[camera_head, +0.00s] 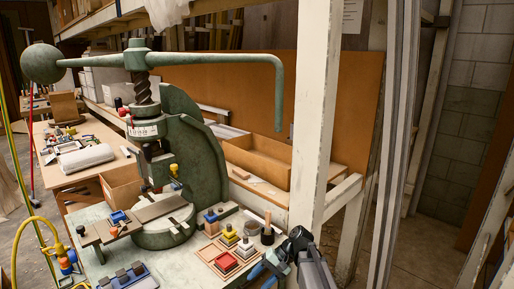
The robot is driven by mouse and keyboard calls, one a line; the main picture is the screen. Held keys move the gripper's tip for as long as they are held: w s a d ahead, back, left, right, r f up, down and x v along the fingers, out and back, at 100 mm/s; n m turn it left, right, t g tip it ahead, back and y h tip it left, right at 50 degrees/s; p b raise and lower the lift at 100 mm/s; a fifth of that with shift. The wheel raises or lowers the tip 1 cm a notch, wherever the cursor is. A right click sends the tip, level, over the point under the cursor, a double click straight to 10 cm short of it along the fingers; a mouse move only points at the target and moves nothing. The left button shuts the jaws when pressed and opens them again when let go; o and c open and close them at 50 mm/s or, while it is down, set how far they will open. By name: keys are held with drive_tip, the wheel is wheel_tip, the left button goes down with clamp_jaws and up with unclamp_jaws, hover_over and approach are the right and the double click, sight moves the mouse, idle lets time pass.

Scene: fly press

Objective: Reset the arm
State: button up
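The green fly press (182,140) stands on the bench. Its swing arm (210,58) runs across the top of the screw (142,88). A round ball weight (42,64) is at the arm's left end. At the right end the arm bends down into a long handle (279,97), hanging free in front of the brown board. My gripper (283,262) is at the bottom, low at the bench's right edge and well below the handle, not touching it. Its fingers are small and dark here, so I cannot tell how far they are apart.
Colored blocks on small square trays (226,262) lie just left of my gripper. A white post (318,105) rises behind it, right of the handle. A wooden box (258,160) stands behind the press. A blue tool block (128,277) lies at the front left.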

drive_tip(key=s+d+f+g+h, duration=0.15)
drive_tip(key=s+d+f, duration=0.25)
drive_tip(key=s+f, duration=0.65)
drive_tip(key=s+d+f+h, duration=0.3)
drive_tip(key=s+f, duration=0.4)
drive_tip(key=f, duration=0.7)
drive_tip(key=s+d+f+h, duration=0.1)
drive_tip(key=s+d+f, duration=0.2)
drive_tip(key=s, duration=0.5)
drive_tip(key=s+d+f+n+g+h, duration=0.1)
drive_tip(key=s+d+f, duration=0.2)
drive_tip(key=s+f, duration=0.2)
drive_tip(key=s+d+f+g+h, duration=0.1)
drive_tip(key=s+d+f+h, duration=0.1)
drive_tip(key=s, duration=0.9)
wheel_tip(320, 180, down, 2)
drive_tip(key=shift+s+d+f, duration=0.1)
drive_tip(key=shift+s+d, duration=0.15)
drive_tip(key=shift+d, duration=0.2)
